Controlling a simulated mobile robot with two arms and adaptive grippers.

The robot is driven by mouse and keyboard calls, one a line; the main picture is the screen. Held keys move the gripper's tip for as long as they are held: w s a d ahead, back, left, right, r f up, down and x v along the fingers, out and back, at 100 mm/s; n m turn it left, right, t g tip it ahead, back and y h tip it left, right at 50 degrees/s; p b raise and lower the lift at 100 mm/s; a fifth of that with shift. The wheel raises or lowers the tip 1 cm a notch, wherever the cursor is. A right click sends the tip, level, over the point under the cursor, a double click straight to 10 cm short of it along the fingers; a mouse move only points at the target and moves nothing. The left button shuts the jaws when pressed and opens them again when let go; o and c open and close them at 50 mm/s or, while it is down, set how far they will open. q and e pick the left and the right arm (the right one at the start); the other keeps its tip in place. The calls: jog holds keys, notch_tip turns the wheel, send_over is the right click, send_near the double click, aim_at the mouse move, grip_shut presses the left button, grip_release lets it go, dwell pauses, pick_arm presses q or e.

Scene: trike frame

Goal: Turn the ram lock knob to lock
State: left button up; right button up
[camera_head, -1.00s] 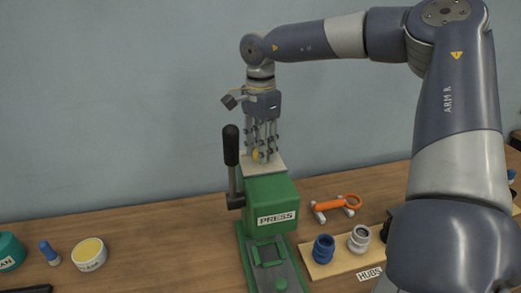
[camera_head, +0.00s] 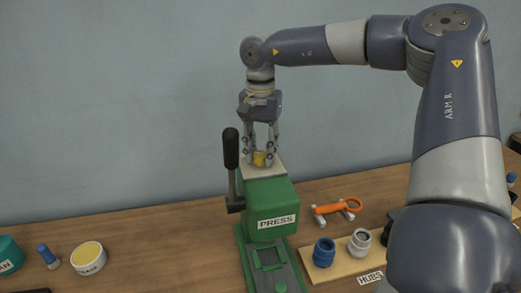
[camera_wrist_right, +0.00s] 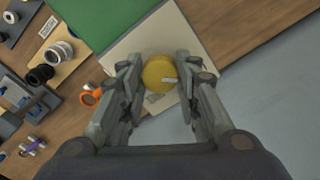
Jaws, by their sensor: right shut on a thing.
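The ram lock knob (camera_head: 259,158) is a small yellow knob on the pale top plate of the green press (camera_head: 270,192). In the right wrist view the knob (camera_wrist_right: 159,73) is round, with a pale pointer mark toward its right side. My right gripper (camera_head: 260,157) points straight down over the press, its fingers on either side of the knob and shut on it. In the wrist view the gripper (camera_wrist_right: 160,78) frames the knob between its two fingers. My left gripper is not in view.
The press's black-handled lever (camera_head: 231,150) stands upright at its left. An orange-handled tool (camera_head: 337,207) lies to the right. A yellow-topped tub (camera_head: 88,258) stands left.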

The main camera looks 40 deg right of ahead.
aim_at(261, 154)
jog(key=shift+r, duration=0.1)
dwell(0.3)
jog(key=o, duration=1.1)
notch_tip(261, 154, up, 12)
jog(key=shift+f, duration=0.1)
